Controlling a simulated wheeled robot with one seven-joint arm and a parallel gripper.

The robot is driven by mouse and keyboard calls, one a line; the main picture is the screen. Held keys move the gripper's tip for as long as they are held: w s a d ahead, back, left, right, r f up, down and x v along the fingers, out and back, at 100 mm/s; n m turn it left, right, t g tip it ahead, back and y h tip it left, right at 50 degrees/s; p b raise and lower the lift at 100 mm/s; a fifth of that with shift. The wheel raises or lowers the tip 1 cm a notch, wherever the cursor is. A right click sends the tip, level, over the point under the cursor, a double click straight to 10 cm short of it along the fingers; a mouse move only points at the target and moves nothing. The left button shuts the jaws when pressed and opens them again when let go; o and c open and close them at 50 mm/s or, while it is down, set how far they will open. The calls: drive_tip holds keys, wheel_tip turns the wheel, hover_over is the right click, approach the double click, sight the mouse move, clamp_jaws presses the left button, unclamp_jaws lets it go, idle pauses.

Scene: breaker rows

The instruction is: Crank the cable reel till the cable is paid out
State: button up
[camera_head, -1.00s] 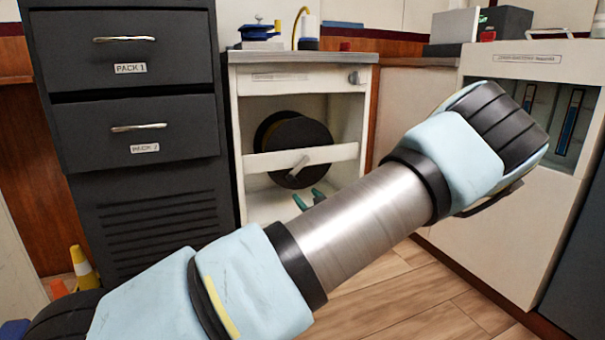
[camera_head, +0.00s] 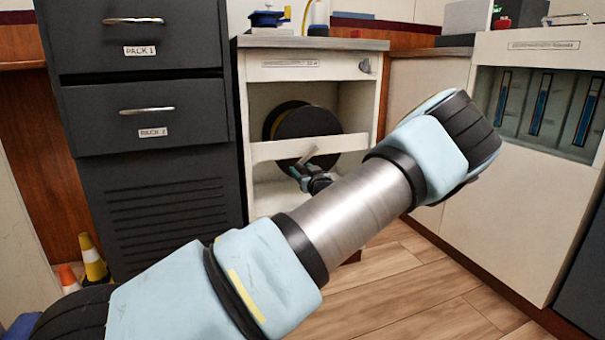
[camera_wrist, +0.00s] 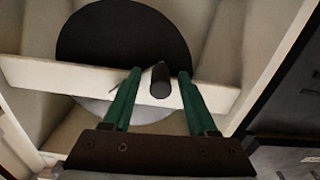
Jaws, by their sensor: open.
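The cable reel (camera_head: 300,122) is a dark drum inside the open bay of a cream cabinet. It also fills the upper part of the wrist view (camera_wrist: 125,40). A light crossbar (camera_head: 268,151) runs across its front. The crank handle (camera_wrist: 160,80) is a short dark grip pointing out towards me; its arm shows in the head view (camera_head: 307,156). My gripper (camera_wrist: 159,72) is open, its green fingers on either side of the handle, with a gap visible at each side. In the head view my gripper (camera_head: 300,173) is small and partly hidden behind my arm.
A dark drawer cabinet (camera_head: 150,90) stands close on the left. A cream unit with blue-striped slots (camera_head: 540,110) stands on the right. A blue item (camera_head: 267,18) sits on the reel cabinet's top. Cones (camera_head: 92,258) stand at lower left. The wooden floor (camera_head: 400,290) is clear.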

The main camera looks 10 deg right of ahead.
clamp_jaws()
idle(0.4)
idle(1.0)
